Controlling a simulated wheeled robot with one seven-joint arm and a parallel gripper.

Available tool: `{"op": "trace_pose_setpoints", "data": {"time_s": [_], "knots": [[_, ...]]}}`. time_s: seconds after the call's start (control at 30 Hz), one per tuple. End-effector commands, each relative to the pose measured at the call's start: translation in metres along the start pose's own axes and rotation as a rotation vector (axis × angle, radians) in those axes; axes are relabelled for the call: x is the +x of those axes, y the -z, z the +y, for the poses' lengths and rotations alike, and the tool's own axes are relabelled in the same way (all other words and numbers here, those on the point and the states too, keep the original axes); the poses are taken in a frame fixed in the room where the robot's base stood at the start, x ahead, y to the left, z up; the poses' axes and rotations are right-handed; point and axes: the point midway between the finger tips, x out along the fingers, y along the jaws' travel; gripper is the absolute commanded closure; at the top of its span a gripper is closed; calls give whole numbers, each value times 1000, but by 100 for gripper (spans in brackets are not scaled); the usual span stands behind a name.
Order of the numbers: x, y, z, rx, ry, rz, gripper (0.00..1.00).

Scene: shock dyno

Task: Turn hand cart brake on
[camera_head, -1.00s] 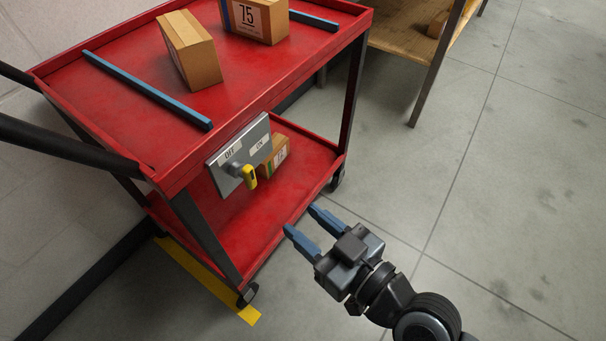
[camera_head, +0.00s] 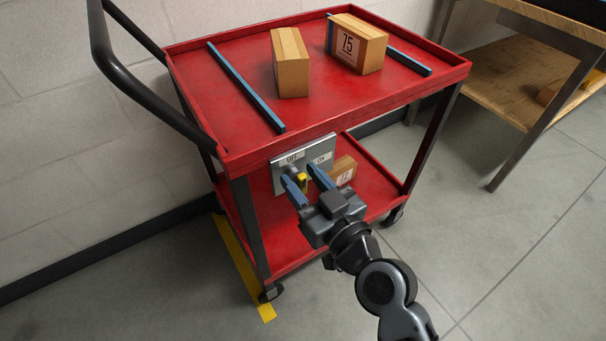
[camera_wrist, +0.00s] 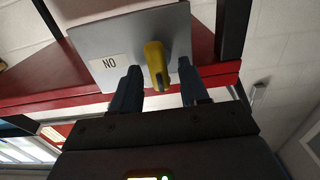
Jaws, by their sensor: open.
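The red hand cart (camera_head: 330,112) stands by the wall. A grey brake plate (camera_head: 322,157) with OFF and ON labels hangs on its front, below the top tray. The brake lever has a yellow grip (camera_head: 302,180); in the wrist view the yellow grip (camera_wrist: 156,66) points out toward me. My gripper (camera_head: 306,184) is open in front of the plate. Its blue fingers (camera_wrist: 160,92) lie to either side of the yellow grip, apart from it in the wrist view. The ON label (camera_wrist: 109,63) shows upside down there. My fingers partly hide the lever in the head view.
Two cardboard boxes (camera_head: 290,64) and blue strips lie on the top tray. Another box (camera_head: 343,171) sits on the lower shelf beside the plate. A black push handle (camera_head: 150,98) is at left. A wooden-shelved table (camera_head: 505,85) stands right. Floor in front is clear.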

Motion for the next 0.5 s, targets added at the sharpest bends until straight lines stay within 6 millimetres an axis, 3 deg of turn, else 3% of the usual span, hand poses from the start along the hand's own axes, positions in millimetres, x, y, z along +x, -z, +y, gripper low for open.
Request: {"op": "trace_pose_setpoints", "data": {"time_s": [0.37, 0.5], "knots": [[8, 0, 0, 1, 0, -1, 55], [7, 0, 0, 1, 0, -1, 68]]}}
